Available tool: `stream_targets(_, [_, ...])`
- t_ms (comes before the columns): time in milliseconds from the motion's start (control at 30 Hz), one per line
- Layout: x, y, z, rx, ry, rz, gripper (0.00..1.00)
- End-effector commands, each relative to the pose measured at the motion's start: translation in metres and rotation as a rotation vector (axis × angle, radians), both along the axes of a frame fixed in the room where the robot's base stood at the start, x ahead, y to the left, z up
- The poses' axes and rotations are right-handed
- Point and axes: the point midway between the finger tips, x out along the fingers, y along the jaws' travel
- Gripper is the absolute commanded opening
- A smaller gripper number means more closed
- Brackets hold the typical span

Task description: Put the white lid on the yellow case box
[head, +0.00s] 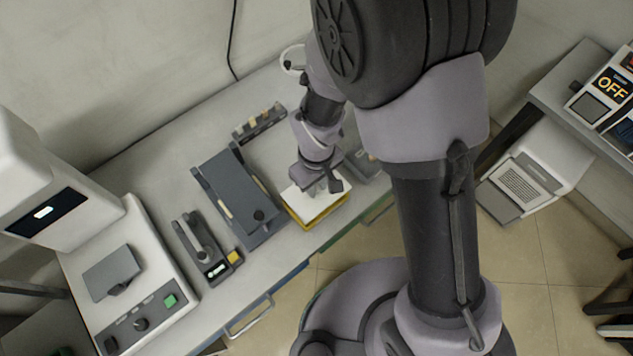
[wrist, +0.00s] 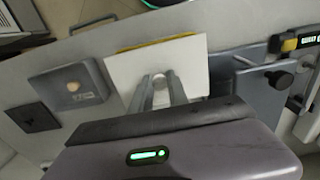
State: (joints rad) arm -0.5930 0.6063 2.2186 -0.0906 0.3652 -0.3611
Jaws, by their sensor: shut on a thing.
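The white lid (head: 300,206) lies over the yellow case box (head: 322,213) near the front edge of the bench. Only a yellow strip of the box shows along the lid's edge, also in the wrist view (wrist: 150,46). My gripper (head: 324,190) is above the lid. In the wrist view its fingers (wrist: 160,84) are shut on the small grey knob at the middle of the white lid (wrist: 192,58). I cannot tell whether the lid is fully seated, as most of the box is hidden beneath it.
A dark grey fixture with a round knob (head: 236,196) stands left of the box. A handled device with a green display (head: 200,245) is further left. A grey block (wrist: 70,88) sits on the box's other side. A narrow rack (head: 260,122) stands behind.

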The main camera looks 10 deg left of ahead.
Motion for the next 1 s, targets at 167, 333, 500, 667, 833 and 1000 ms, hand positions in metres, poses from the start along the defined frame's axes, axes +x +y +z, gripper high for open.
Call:
stream_targets(167, [0.000, 0.000, -0.022, 0.000, 0.000, 0.000, 0.00])
stream_targets(333, [0.000, 0.000, -0.022, 0.000, 0.000, 0.000, 0.00])
stream_targets(500, [0.000, 0.000, -0.022, 0.000, 0.000, 0.000, 0.00])
stream_targets(667, [0.000, 0.000, -0.022, 0.000, 0.000, 0.000, 0.00])
stream_targets(833, [0.000, 0.000, -0.022, 0.000, 0.000, 0.000, 0.00])
stream_targets(1000, [0.000, 0.000, -0.022, 0.000, 0.000, 0.000, 0.00])
